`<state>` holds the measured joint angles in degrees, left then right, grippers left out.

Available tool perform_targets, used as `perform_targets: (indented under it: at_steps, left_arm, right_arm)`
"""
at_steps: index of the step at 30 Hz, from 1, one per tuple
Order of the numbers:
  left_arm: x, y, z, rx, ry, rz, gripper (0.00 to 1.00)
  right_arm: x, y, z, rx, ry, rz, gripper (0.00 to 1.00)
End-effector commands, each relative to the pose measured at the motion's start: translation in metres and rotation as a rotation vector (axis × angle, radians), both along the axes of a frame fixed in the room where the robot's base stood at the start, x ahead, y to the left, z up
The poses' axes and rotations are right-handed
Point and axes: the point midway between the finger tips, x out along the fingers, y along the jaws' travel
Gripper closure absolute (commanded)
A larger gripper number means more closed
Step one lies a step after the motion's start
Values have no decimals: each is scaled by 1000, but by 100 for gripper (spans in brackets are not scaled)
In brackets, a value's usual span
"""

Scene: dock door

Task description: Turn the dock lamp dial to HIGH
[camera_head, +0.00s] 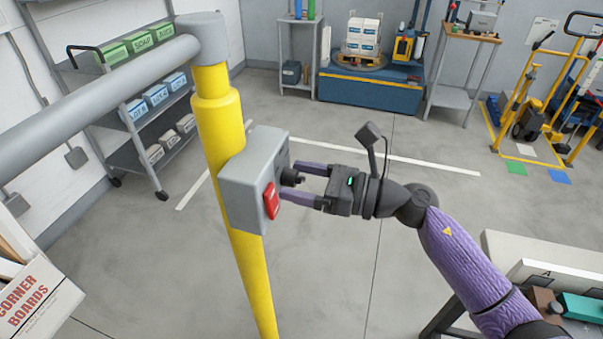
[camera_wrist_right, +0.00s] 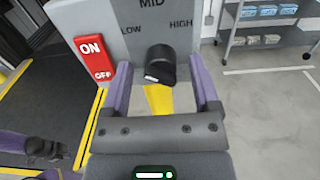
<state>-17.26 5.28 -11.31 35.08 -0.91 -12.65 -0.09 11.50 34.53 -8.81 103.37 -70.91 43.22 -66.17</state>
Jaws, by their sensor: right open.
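The lamp dial is a black knob (camera_head: 291,177) on a grey control box (camera_head: 245,185) fixed to a yellow post. In the right wrist view the dial (camera_wrist_right: 160,63) sits below the labels LOW, MID and HIGH. A white mark shows on its near end, but I cannot tell which label it points to. My right gripper (camera_head: 289,181) is open, with its purple fingers on either side of the dial. It also shows in the right wrist view (camera_wrist_right: 164,80), with gaps beside the knob. Dark and purple parts at that view's lower left may be my left arm.
A red ON/OFF switch (camera_head: 271,200) sits on the box beside the dial. A grey rail (camera_head: 95,90) joins the yellow post (camera_head: 222,115). A bench (camera_head: 530,250) stands at the lower right. The floor behind the gripper is clear.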

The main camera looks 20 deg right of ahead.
Motion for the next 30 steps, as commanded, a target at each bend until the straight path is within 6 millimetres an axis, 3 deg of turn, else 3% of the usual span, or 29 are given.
perform_targets:
  at_steps: [7, 18, 30]
  left_arm:
    - [3, 3, 0, 3, -8, -3, 100]
    - [3, 1, 0, 0, -7, -1, 100]
    - [2, -4, 4, -7, -4, 3, 100]
  right_arm:
    - [1, 1, -1, 1, 1, -1, 24]
    - [0, 0, 0, 1, 2, -1, 100]
    - [0, 0, 1, 34, 51, -1, 100]
